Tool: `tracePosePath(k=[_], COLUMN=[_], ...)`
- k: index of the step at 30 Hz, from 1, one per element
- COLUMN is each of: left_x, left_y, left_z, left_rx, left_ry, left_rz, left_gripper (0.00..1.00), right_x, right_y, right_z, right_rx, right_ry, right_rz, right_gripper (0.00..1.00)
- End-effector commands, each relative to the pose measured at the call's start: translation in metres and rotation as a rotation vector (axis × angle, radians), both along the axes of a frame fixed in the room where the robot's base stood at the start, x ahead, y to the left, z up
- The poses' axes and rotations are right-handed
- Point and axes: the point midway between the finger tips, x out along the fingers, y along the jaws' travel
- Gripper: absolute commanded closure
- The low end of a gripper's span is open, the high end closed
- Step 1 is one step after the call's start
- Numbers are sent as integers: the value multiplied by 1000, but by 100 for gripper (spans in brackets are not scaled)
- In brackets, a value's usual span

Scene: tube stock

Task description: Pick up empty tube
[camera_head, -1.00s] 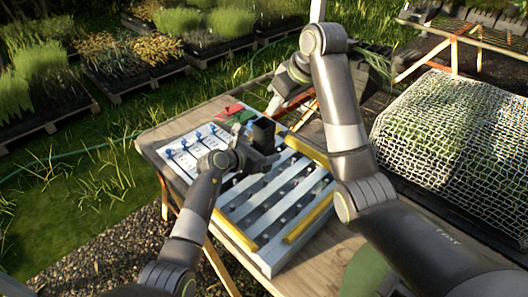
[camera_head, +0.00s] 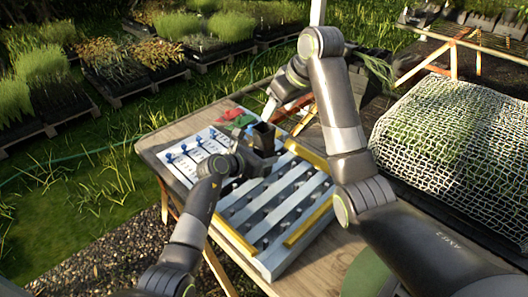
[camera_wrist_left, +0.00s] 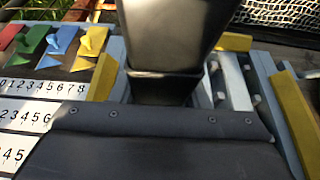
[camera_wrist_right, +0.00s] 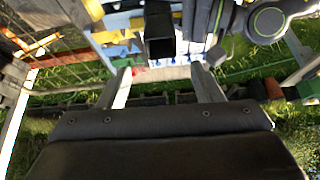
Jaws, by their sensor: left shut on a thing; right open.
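A black square tube (camera_head: 263,139) is held by my left gripper (camera_head: 256,160) above the upper part of the slatted rack, a little tilted. It fills the top middle of the left wrist view (camera_wrist_left: 165,35), where my shut left gripper (camera_wrist_left: 165,88) has it between the fingers. Its inside cannot be made out. My right gripper (camera_head: 270,106) is open and empty, just beyond the tube. In the right wrist view the tube's dark end (camera_wrist_right: 160,38) lies ahead of the spread fingers of my right gripper (camera_wrist_right: 163,88), apart from them.
The rack (camera_head: 285,262) has pale slats and yellow bars on a wooden table (camera_head: 155,141). White numbered strips (camera_wrist_left: 42,85) with blue knobs lie at its left. Red and green pieces (camera_head: 236,116) lie at the back. A netted bed (camera_head: 440,140) stands right.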

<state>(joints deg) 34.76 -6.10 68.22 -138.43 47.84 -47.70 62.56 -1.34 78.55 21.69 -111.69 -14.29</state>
Motion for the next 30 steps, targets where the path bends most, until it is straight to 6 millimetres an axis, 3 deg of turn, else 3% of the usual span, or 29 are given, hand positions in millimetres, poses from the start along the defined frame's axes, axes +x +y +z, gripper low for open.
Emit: tracePosePath(k=[5, 15, 24, 30], left_x=[0, 0, 0, 0], left_y=[0, 0, 0, 0], left_z=[0, 0, 0, 0], left_rx=[0, 0, 0, 0], left_ry=[0, 0, 0, 0], left_rz=[0, 0, 0, 0], left_gripper=[79, 79, 79, 79], right_x=[12, 30, 30, 27], right_y=[12, 38, 51, 53], right_z=[3, 8, 12, 14], right_rx=[19, 26, -2, -12], right_ry=[99, 324, 408, 410], right_rz=[-175, -719, -1211, -1431], right_gripper=[30, 30, 30, 30])
